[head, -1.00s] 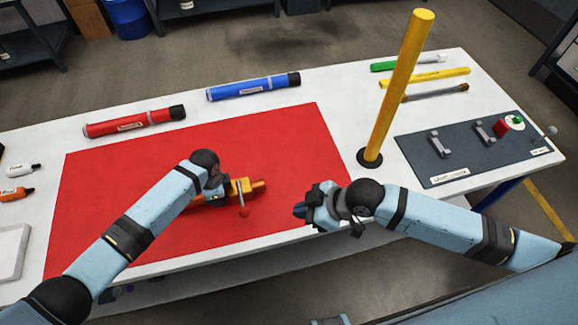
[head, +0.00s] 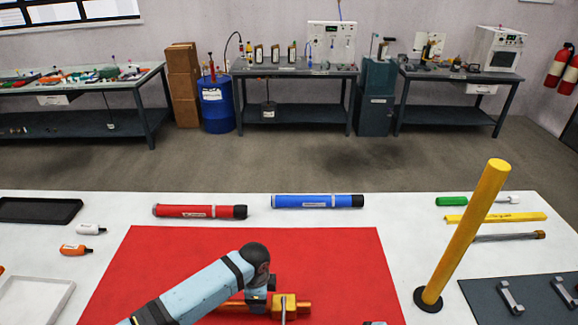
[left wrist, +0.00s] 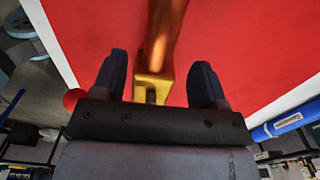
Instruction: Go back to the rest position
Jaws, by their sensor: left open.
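My left gripper (head: 258,300) is low over the red mat (head: 335,260). Its two dark fingers stand apart in the left wrist view (left wrist: 160,75). An orange-gold tubular piece with a yellow block (head: 290,304) lies on the mat at this gripper. In the left wrist view the gold piece (left wrist: 158,60) shows between the open fingers, with room on both sides; whether a finger touches it I cannot tell. My right gripper is out of view.
A tall yellow post (head: 465,235) stands on a dark base at the right. Red (head: 200,211) and blue (head: 318,201) tubes lie behind the mat. A grey board (head: 535,295) with brackets is at the right. A white tray (head: 35,300) is at the left. Benches stand along the back wall.

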